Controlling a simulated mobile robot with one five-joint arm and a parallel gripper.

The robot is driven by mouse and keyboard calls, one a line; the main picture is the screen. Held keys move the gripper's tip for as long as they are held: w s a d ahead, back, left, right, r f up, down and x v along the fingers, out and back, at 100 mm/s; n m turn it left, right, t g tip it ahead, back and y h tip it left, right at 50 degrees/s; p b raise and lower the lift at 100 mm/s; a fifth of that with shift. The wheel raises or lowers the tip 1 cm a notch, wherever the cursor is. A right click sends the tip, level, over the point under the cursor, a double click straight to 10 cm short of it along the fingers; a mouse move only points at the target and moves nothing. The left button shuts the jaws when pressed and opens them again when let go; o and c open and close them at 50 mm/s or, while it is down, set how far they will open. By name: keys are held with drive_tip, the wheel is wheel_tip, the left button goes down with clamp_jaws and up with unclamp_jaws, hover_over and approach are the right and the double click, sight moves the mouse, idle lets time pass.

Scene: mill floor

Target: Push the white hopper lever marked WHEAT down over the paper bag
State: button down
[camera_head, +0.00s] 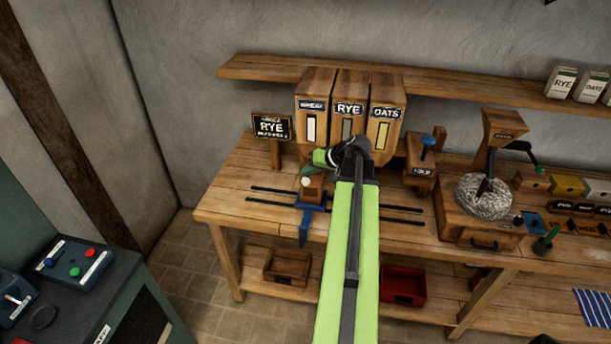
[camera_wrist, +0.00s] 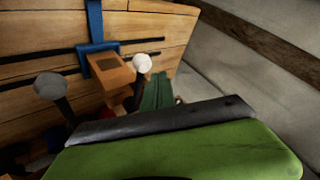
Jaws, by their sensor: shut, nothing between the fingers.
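The WHEAT hopper (camera_head: 313,88) is the leftmost of three wooden hoppers at the back of the bench. Its white lever knob (camera_head: 306,182) shows just below my gripper (camera_head: 309,170), and the white knob is also in the wrist view (camera_wrist: 142,63). The brown paper bag (camera_head: 315,190) sits on a blue carriage (camera_head: 311,214) beneath the knob; the bag shows in the wrist view (camera_wrist: 112,73). My gripper is shut and empty, its green tip (camera_wrist: 158,93) close beside the white knob. I cannot tell whether they touch. My arm hides part of the hopper fronts.
The RYE hopper (camera_head: 347,98) and OATS hopper (camera_head: 387,98) stand to the right. A grey lever knob (camera_wrist: 48,86) is left in the wrist view. A chalkboard sign (camera_head: 271,127) reads RYE. Dark rails (camera_head: 270,191) run along the bench. A grain mill (camera_head: 483,205) stands further right.

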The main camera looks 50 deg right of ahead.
drive_tip(key=shift+r, duration=0.15)
wheel_tip(320, 180, up, 5)
drive_tip(key=p, duration=0.5)
idle(0.7)
